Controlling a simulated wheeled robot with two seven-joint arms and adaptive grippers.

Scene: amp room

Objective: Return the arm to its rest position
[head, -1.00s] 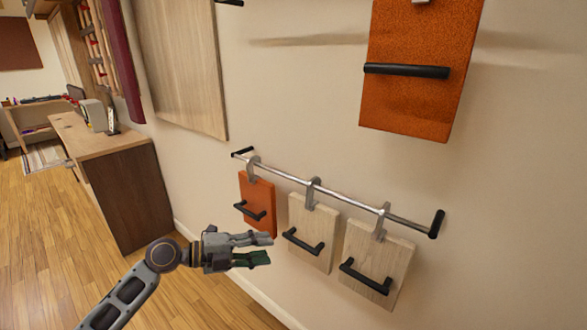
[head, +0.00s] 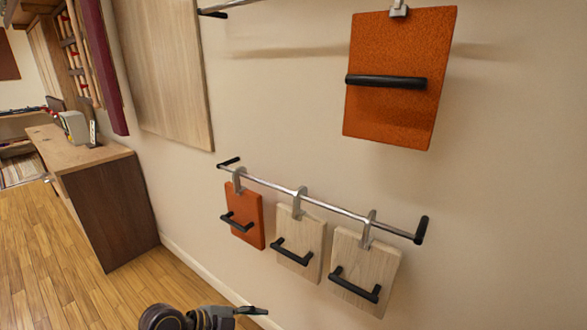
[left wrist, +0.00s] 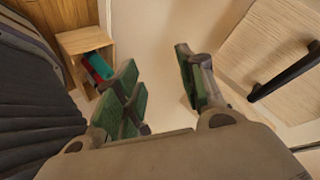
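My left gripper (head: 255,311) shows at the bottom edge of the head view, mostly cut off by the frame. It is below the small hanging boards and apart from them. In the left wrist view its two green-padded fingers (left wrist: 156,85) stand wide apart with nothing between them. The forearm lies mostly below the head view. My right gripper is in neither view.
A metal rail (head: 300,192) on the wall holds a small orange board (head: 243,205) and two pale boards (head: 290,226) (head: 372,264), all with black handles. A large orange board (head: 395,112) hangs above. A wooden cabinet (head: 112,205) stands left; the floor (head: 70,270) is clear.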

